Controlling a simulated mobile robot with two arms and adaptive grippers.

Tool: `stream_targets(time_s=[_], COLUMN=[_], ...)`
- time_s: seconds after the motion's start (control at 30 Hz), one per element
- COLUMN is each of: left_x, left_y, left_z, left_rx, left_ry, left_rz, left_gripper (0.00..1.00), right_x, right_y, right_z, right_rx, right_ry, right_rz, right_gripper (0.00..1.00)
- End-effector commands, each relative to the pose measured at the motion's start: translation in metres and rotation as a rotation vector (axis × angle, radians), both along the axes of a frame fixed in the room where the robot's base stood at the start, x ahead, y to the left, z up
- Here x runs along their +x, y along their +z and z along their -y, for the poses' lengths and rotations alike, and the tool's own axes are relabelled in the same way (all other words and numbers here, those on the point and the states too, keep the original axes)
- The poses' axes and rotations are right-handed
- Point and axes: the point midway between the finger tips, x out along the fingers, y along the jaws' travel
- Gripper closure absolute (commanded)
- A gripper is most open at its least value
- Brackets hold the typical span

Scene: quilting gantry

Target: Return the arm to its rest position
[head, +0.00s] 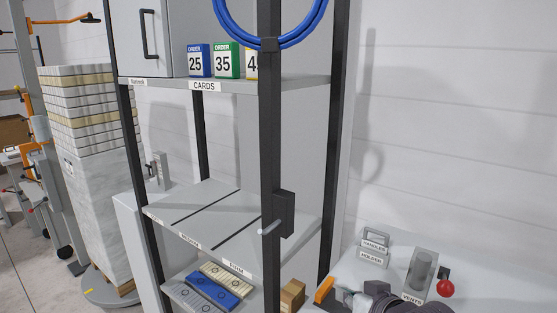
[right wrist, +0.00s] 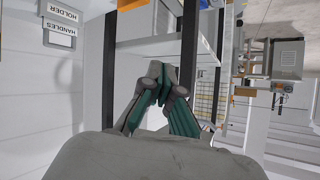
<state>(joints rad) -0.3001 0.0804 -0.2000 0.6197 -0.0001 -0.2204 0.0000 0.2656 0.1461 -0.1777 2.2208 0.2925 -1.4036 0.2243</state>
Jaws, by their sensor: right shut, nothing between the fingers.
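My right gripper (head: 356,298) shows at the bottom edge of the head view, partly cut off, in front of the white worktop. In the right wrist view, its green-padded fingers (right wrist: 165,80) are together with nothing between them. The dark rounded part of my right arm (head: 410,301) is beside it in the head view. My left gripper is in neither view.
A dark-framed shelf rack (head: 270,150) stands close by, with order cards (head: 227,62) and a blue hose coil (head: 270,43) above. A handles holder (head: 374,248) and a red knob (head: 445,288) are on the worktop (head: 490,265). An orange piece (head: 324,290) is near the gripper.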

Motion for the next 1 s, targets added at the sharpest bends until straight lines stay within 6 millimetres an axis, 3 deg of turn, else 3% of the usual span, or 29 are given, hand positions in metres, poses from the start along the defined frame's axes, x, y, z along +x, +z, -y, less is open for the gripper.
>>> stream_targets(time_s=[0.03, 0.1, 0.2, 0.3, 0.5, 0.7, 0.77, 1.0], left_x=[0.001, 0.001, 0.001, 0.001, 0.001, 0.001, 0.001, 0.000], left_y=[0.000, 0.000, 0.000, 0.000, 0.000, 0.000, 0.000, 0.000], left_z=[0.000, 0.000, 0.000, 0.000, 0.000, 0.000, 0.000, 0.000], left_rx=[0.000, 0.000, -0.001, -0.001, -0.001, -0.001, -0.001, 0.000], left_ry=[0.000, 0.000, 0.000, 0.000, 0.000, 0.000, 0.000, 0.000], left_rz=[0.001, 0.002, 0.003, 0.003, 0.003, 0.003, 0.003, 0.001], left_gripper=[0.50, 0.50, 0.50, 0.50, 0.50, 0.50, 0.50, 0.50], right_x=[-0.023, -0.055, -0.104, -0.147, -0.214, -0.271, -0.284, -0.266], right_y=[-0.036, -0.076, -0.124, -0.155, -0.191, -0.210, -0.216, -0.281], right_z=[0.006, 0.015, 0.028, 0.039, 0.055, 0.068, 0.071, 0.067], right_rx=[-0.031, -0.080, -0.148, -0.203, -0.285, -0.349, -0.365, -0.364], right_ry=[-0.009, -0.020, -0.030, -0.033, -0.030, -0.020, -0.016, -0.010], right_rz=[-0.072, -0.158, -0.278, -0.376, -0.522, -0.639, -0.669, -0.687], right_gripper=[1.00, 1.00, 1.00, 1.00, 1.00, 1.00, 1.00, 1.00])
